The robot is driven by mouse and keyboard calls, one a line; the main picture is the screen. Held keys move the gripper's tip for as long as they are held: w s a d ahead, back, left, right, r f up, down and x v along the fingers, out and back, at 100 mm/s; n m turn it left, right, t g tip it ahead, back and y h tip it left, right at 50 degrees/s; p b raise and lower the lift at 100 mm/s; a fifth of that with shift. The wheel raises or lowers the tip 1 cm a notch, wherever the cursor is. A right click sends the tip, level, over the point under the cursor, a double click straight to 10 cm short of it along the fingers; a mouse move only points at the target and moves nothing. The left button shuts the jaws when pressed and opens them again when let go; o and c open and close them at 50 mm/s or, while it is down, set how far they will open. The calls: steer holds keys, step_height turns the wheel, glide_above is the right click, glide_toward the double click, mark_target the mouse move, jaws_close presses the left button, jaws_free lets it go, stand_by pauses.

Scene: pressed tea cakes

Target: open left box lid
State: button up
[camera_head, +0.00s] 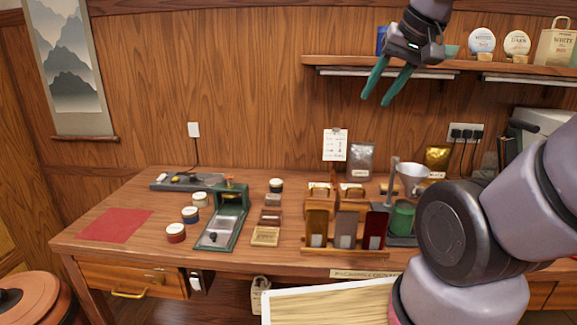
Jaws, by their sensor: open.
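My gripper (375,101) is at the top of the view, in front of the wall shelf and well above the bench. Its two green fingers point down, spread apart with nothing between them. On the bench, three upright panels, brown (317,226), grey (346,229) and dark red (375,229), stand in a wooden rack. Behind them are wooden pieces with handles, a left one (321,189) and a right one (352,188); the panels partly hide them. I cannot tell which is the left box or whether its lid is shut.
A grinder-like stand with a white cup (412,174) is to the right. A red mat (114,225) lies at the left. My arm hides the bench's right part.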

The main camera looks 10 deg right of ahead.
steer(key=w+a+f+n+g, duration=0.2)
steer(key=w+f+n, duration=0.4)
steer(key=w+n, duration=0.3)
steer(key=n+g+h, duration=0.2)
steer(key=n, duration=0.7)
glide_above(318, 197)
steer(key=s+x, duration=0.1)
steer(key=x, duration=0.6)
steer(key=s+x, duration=0.2)
steer(key=x, duration=0.6)
steer(key=s+f+x, duration=0.1)
steer(key=s+x, duration=0.1)
steer(key=x, duration=0.6)
steer(key=shift+s+f, duration=0.15)
jaws_close()
